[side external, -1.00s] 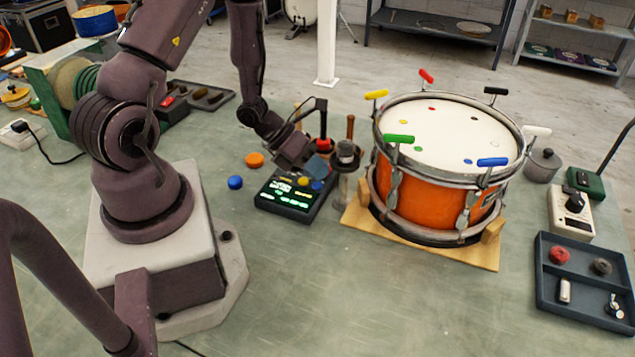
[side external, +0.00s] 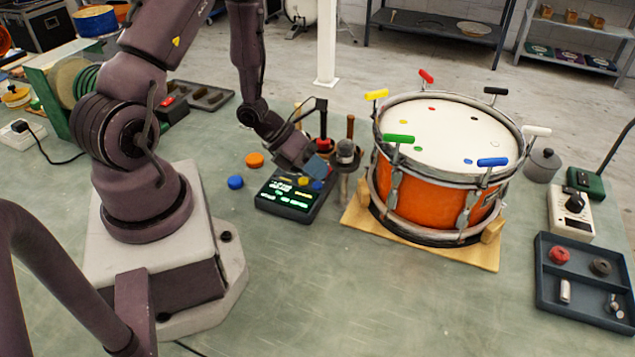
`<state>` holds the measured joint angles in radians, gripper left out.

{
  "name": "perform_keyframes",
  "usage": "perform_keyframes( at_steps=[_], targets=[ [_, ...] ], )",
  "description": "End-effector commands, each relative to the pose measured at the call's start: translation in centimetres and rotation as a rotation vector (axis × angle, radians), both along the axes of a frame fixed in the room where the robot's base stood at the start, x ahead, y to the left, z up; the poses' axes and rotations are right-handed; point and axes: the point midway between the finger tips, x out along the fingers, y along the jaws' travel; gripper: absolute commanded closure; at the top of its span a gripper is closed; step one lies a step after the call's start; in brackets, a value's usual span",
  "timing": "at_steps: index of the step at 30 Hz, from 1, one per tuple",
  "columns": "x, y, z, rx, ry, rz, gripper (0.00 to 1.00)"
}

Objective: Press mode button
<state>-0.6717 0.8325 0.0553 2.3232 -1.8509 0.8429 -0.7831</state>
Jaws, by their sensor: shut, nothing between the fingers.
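A dark box-shaped device (side external: 287,207) with a lit green display lies on the bench, left of the drum. Coloured buttons show along its far edge, among them a yellow one (side external: 303,181) and a blue one (side external: 317,186). Which one is the mode button I cannot tell. My gripper (side external: 316,172) is shut and empty, pointing down at the device's far right part, by the blue and yellow buttons. Its fingertips are small here and partly hidden, so contact with a button cannot be made out.
An orange drum (side external: 425,207) with coloured tuning handles stands on a wooden base just right of the device. A small stand (side external: 345,165) rises between them. Blue (side external: 235,182) and orange (side external: 255,160) discs lie to the left. The bench in front is clear.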

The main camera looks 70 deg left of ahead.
Motion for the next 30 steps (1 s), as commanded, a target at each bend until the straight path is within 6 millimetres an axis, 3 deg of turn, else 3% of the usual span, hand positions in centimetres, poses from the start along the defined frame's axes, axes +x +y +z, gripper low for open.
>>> perform_keyframes(
  at_steps=[30],
  targets=[
    [0.00,0.00,-0.96,0.000,0.000,0.000,1.00]
  ],
)
